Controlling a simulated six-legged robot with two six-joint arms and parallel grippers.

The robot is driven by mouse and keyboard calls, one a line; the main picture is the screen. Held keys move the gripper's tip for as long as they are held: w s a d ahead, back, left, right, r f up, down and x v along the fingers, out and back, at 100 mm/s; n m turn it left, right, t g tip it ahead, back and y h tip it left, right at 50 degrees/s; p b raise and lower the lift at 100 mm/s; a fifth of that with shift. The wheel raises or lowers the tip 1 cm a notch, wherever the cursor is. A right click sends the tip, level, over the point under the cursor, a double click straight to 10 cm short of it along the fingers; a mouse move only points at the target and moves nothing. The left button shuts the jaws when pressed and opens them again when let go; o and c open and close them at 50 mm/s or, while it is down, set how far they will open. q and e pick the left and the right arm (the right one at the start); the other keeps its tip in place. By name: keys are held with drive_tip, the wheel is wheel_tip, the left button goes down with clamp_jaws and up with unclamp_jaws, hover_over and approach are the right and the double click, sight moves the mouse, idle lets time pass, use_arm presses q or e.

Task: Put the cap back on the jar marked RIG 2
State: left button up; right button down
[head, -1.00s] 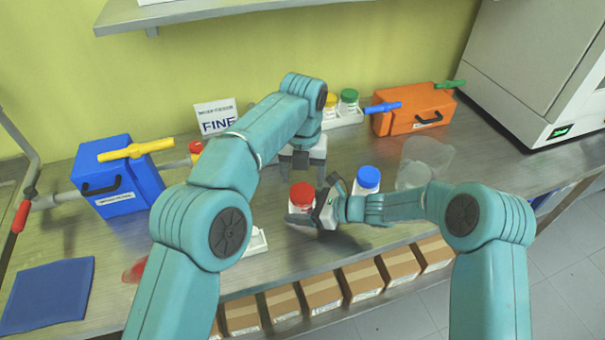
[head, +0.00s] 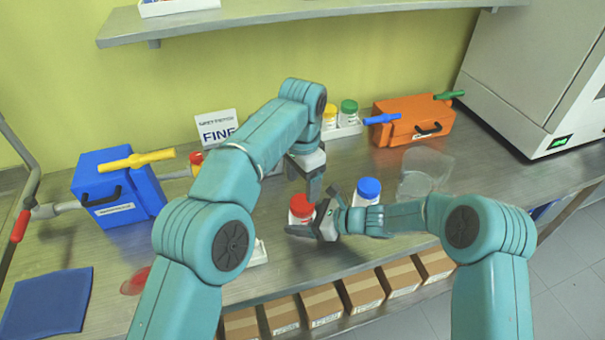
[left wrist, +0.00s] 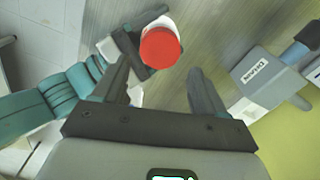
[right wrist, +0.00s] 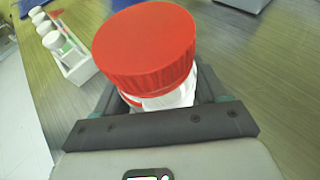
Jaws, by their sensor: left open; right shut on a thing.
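A white jar with a red cap (head: 301,206) stands at the middle front of the bench. My right gripper (head: 314,229) is shut around the jar's body; the red cap (right wrist: 146,45) and white jar body (right wrist: 172,97) fill the right wrist view. The cap sits on top of the jar; whether it is fully seated I cannot tell. My left gripper (head: 316,187) is open and empty, just above and behind the cap. In the left wrist view the cap (left wrist: 160,49) lies beyond the open fingers. No RIG 2 marking is readable.
A blue-capped jar (head: 368,190) stands close to the right. Clear glassware (head: 425,172) is beyond it. Yellow-capped (head: 329,116) and green-capped (head: 348,112) jars stand at the back. A blue box (head: 117,188) and an orange box (head: 415,120) flank them. A white rack (right wrist: 75,68) is near the front edge.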

use_arm(q)
drive_tip(key=n, duration=0.5)
drive_tip(key=shift+r, duration=0.15)
use_arm(e)
drive_tip(key=shift+s+f, duration=0.1)
drive_tip(key=shift+f, duration=0.1)
use_arm(q)
drive_tip(key=n, duration=0.8)
drive_tip(key=shift+r, duration=0.2)
drive_tip(key=n, duration=0.5)
drive_tip(key=shift+r, duration=0.15)
drive_tip(key=n, duration=0.5)
drive_tip(key=shift+r+n, duration=0.1)
drive_tip(key=shift+n, duration=0.3)
drive_tip(key=n, duration=0.4)
drive_tip(key=shift+r+n, duration=0.15)
drive_tip(key=shift+n, duration=0.25)
drive_tip(key=n, duration=0.4)
drive_tip(key=shift+r+n, duration=0.1)
drive_tip(key=shift+n, duration=0.2)
drive_tip(key=n, duration=0.4)
drive_tip(key=shift+r, duration=0.1)
